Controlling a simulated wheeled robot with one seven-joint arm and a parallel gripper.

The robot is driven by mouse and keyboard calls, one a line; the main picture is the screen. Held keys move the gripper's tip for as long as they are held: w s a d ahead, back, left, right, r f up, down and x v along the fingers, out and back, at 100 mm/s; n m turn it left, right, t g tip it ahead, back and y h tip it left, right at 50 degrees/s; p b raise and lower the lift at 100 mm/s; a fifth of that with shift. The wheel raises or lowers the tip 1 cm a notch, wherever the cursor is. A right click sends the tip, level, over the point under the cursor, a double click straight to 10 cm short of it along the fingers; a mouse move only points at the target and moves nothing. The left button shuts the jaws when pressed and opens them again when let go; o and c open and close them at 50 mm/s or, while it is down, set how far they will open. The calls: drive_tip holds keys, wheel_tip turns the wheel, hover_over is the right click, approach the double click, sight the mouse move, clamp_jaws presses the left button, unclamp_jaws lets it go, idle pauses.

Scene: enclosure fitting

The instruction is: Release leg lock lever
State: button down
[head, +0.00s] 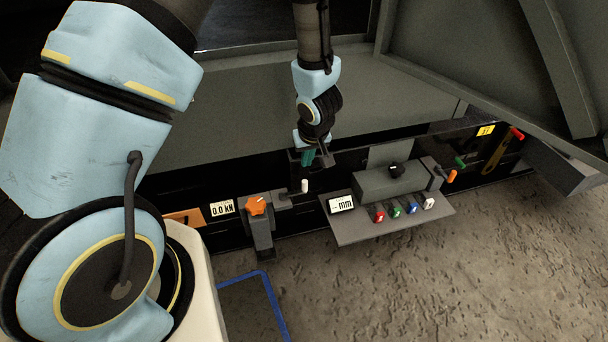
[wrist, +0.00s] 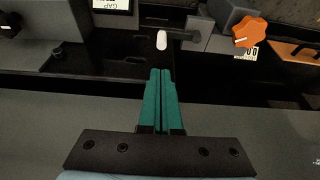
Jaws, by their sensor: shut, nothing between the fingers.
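A small lever with a white tip (head: 304,186) stands beside a grey block at the middle of the dark panel; I take it for the leg lock lever, though no label on it is readable. In the wrist view its white tip (wrist: 161,40) lies just beyond my fingertips, with a dark arm (wrist: 180,34) running right to the grey block. My gripper (head: 308,163) has green fingers and is above and behind the lever in the head view. In the wrist view the fingers (wrist: 161,72) are together, empty, and appear apart from the lever.
An orange knob (head: 256,205) and a "0.0 kN" display (head: 222,208) are left of the lever. A grey shelf (head: 362,236) with an "mm" display (head: 341,204) and several coloured toggles is to the right. A sloping grey beam (head: 480,75) is at upper right.

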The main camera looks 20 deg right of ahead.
drive_tip(key=b+x, duration=0.5)
drive_tip(key=x, duration=0.5)
